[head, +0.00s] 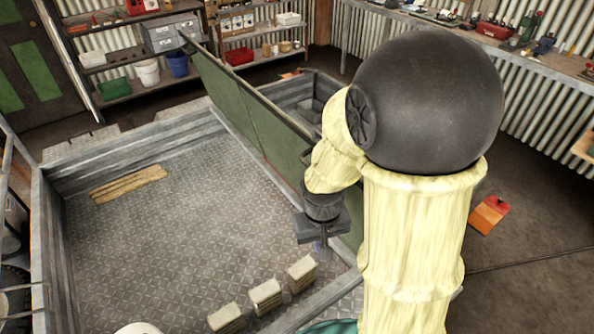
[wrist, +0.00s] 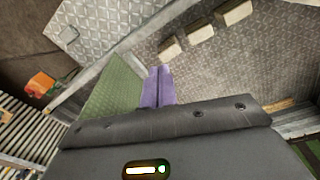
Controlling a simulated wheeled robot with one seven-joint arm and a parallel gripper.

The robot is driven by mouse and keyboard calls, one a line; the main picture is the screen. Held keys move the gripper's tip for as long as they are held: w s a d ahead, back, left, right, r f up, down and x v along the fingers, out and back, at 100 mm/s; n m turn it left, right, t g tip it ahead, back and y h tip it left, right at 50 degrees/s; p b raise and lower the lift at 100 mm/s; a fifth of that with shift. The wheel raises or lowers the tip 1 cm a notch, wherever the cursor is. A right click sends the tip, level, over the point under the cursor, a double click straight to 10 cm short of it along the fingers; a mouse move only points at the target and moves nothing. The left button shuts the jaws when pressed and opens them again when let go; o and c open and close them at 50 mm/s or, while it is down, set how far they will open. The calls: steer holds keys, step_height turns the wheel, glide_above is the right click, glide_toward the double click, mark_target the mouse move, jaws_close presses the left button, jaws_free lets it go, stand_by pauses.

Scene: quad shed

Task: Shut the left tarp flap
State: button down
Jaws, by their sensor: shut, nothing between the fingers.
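A long green tarp flap (head: 232,108) in a thin frame stands steeply up across the middle of the trailer bed (head: 180,220). Its near end runs behind my arm. Which flap this is, left or right, I cannot tell for sure. My gripper (head: 321,243) points down over the bed beside the flap's near end, on its left side. In the wrist view the purple fingers (wrist: 157,87) are together with nothing between them. The green flap (wrist: 115,88) shows just left of them there; whether they touch it is unclear.
Several pale blocks (head: 265,296) stand at the bed's near edge, and wooden slats (head: 128,183) lie at the far left. Metal side walls (head: 55,240) rim the bed. Shelves (head: 120,60) and a workbench (head: 490,45) line the shed. An orange object (head: 488,214) lies on the right floor.

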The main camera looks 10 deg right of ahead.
steer(key=w+f+n+g+h+p, duration=0.2)
steer(key=w+f+g+h, duration=0.15)
steer(key=f+h, duration=0.3)
steer(key=w+a+r+n+t+h, duration=0.1)
steer(key=w+a+r+t+h, duration=0.3)
steer(key=a+r+t+h, duration=0.1)
steer(key=w+a+r+n+t+h+p, duration=0.1)
steer(key=w+a+r+t+h, duration=0.2)
steer(key=a+r+t+h, duration=0.2)
steer(key=a+r, duration=0.2)
steer(key=a, duration=0.2)
steer(key=shift+w+a+r, duration=0.25)
steer(key=shift+w+r, duration=0.05)
steer(key=shift+w, duration=0.1)
steer(key=p+x, duration=0.6)
steer(key=x, duration=0.8)
steer(key=shift+f, duration=0.15)
